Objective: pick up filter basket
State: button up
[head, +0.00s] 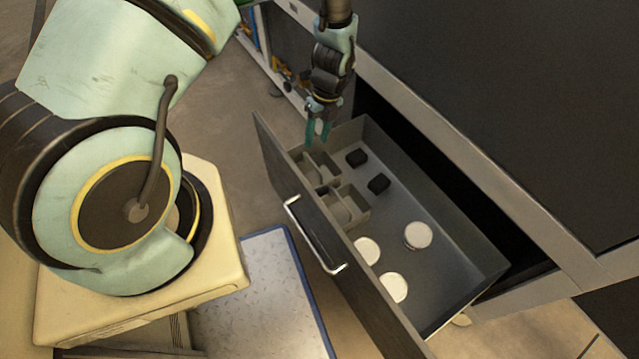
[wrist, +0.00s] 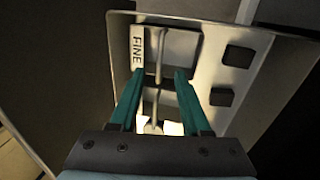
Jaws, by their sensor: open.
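My gripper (head: 318,138) points down above the far-left end of an open drawer (head: 446,262). In the wrist view, its two teal fingers (wrist: 160,76) are apart with nothing held between them. Two small grey divided boxes lie in the drawer, one at the far end (head: 316,171) and one nearer (head: 352,212); they look like filter baskets. In the wrist view, one box bears a plate reading "FINE" (wrist: 137,47). A thin upright divider or handle (wrist: 158,55) stands beside that plate, between and beyond the fingertips. The lower box is partly hidden by my gripper.
Two black blocks (head: 357,158) (head: 379,184) lie right of the boxes. Three white round pieces (head: 418,235) (head: 367,251) (head: 393,288) lie nearer in the drawer. The drawer front (head: 284,188) has a metal handle (head: 312,236). A dark cabinet face (head: 530,90) rises on the right.

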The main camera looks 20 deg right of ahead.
aim_at(312, 161)
jog(key=f, duration=0.3)
jog(key=a+f, duration=0.1)
jog(key=f, duration=0.2)
jog(key=a+f+b, duration=0.1)
jog(key=f, duration=0.3)
jog(key=shift+s, duration=0.25)
jog(key=shift+r, duration=0.1)
grip_shut()
jog(key=shift+d, duration=0.1)
dwell(0.9)
